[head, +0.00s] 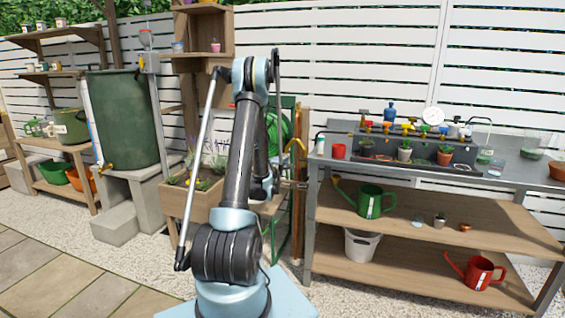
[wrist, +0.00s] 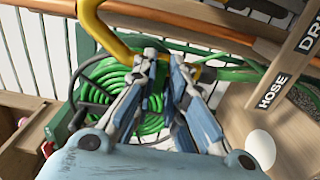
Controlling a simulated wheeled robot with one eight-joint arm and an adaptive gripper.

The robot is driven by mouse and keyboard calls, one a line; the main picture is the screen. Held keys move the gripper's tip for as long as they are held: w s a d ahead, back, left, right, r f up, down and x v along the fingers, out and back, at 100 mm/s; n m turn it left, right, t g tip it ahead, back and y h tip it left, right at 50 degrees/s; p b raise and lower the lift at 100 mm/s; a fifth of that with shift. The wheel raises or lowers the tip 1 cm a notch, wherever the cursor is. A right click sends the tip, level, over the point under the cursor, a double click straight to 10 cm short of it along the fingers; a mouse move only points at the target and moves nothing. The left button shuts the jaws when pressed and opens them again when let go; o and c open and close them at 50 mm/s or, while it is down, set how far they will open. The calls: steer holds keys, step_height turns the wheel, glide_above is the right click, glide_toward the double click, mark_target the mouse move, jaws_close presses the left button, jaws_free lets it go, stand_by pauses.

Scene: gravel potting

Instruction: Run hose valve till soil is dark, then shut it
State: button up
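My gripper (wrist: 164,58) is open in the wrist view, with a gap between its fingertips. A curved yellow pipe (wrist: 112,42) passes at the fingertips; I cannot tell whether they touch it. A speckled dark patch (wrist: 304,99) at the right edge may be soil. No valve can be clearly made out. In the head view my gripper is hidden behind my arm.
A post lettered HOSE (wrist: 272,92) stands close on the right, with a white rounded thing (wrist: 261,148) below. A small red part (wrist: 47,149) is at lower left. A wooden planter (head: 188,205) with flowers and a potting bench (head: 440,210) flank my arm.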

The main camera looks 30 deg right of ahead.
steer(key=o, duration=0.3)
steer(key=shift+d, duration=0.15)
